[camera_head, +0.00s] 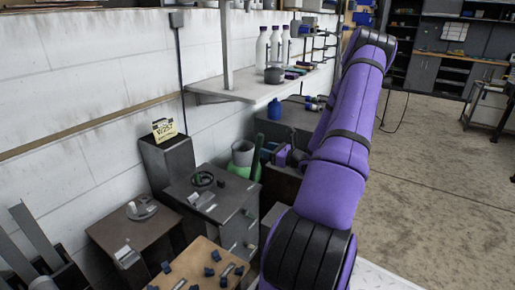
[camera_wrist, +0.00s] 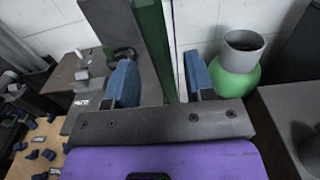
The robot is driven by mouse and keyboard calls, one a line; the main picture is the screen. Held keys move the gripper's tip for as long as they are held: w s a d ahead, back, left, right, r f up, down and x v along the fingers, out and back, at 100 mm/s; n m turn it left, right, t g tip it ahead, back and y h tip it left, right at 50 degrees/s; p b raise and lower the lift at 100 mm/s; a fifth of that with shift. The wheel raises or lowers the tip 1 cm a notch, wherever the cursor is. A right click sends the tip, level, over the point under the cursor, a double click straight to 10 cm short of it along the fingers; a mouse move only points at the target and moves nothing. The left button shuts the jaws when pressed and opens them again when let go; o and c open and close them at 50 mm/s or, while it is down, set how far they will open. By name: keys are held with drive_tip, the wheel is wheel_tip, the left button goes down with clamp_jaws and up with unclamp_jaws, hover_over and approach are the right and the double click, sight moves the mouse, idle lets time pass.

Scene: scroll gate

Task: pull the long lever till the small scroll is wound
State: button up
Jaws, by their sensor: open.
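A long dark green upright bar (camera_wrist: 155,45), which looks like the lever, stands between my gripper's two blue fingers in the wrist view. It also shows in the head view (camera_head: 257,152), beside my wrist. My gripper (camera_wrist: 163,82) is open around the bar. The right finger looks apart from it; I cannot tell whether the left finger touches it. The bar's lower end is hidden behind my gripper's body. I cannot make out the small scroll for certain in either view.
A green round vessel with a grey neck (camera_wrist: 240,70) stands close right of my gripper. Dark cabinets (camera_head: 215,205) carry small parts. A wall shelf (camera_head: 250,90) holds white bottles. A wooden board (camera_head: 205,265) with blue pieces lies low. Open floor (camera_head: 430,180) is right.

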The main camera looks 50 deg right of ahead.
sight(258, 147)
drive_tip(key=shift+w+a, duration=0.2)
drive_tip(key=shift+w, duration=2.2)
clamp_jaws()
